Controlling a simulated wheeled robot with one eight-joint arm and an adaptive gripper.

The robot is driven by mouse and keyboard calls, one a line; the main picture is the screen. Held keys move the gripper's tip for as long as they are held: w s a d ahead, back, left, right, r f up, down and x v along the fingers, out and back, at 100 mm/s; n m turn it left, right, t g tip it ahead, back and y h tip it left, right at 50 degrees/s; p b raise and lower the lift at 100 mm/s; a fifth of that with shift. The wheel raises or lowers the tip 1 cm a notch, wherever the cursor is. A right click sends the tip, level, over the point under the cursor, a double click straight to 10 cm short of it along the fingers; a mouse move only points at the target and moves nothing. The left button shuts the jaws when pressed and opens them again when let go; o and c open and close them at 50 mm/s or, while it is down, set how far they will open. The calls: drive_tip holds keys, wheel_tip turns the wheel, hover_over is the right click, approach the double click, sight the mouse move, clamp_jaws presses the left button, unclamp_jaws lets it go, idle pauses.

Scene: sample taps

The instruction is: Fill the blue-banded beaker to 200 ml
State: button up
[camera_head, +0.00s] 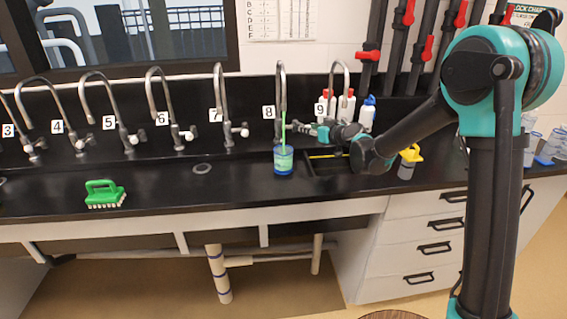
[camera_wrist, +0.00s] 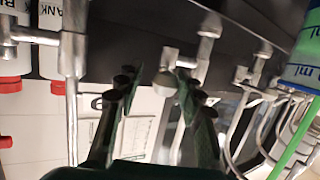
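The blue-banded beaker (camera_head: 284,160) stands upright under tap 8 (camera_head: 281,90). A thin green stream (camera_head: 283,130) runs from the spout down into it. Its liquid level against the marks is too small to read. Part of the beaker (camera_wrist: 304,62) shows at the right edge of the wrist view, with the green stream (camera_wrist: 293,140) beside it. My gripper (camera_head: 303,128) is at the right of tap 8, by its handle. In the wrist view its two dark fingers are apart, with a round metal tap knob (camera_wrist: 164,82) between them, close to one finger; contact cannot be told.
Taps 3 to 7 stand in a row to the left, and tap 9 (camera_head: 338,80) is close behind my arm. White bottles (camera_head: 350,106) stand behind it. A green brush (camera_head: 105,194) lies at the left, and a yellow-topped container (camera_head: 407,163) stands right of my wrist.

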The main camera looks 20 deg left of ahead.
drive_tip(key=shift+s+a, duration=0.5)
drive_tip(key=shift+s, duration=0.15)
drive_tip(key=shift+s+a, duration=0.45)
drive_tip(key=shift+s, duration=0.2)
idle(0.9)
drive_tip(key=s+v, duration=0.1)
drive_tip(key=v, duration=0.5)
drive_tip(key=shift+s, duration=0.15)
idle(0.7)
drive_tip(key=shift+r, duration=0.15)
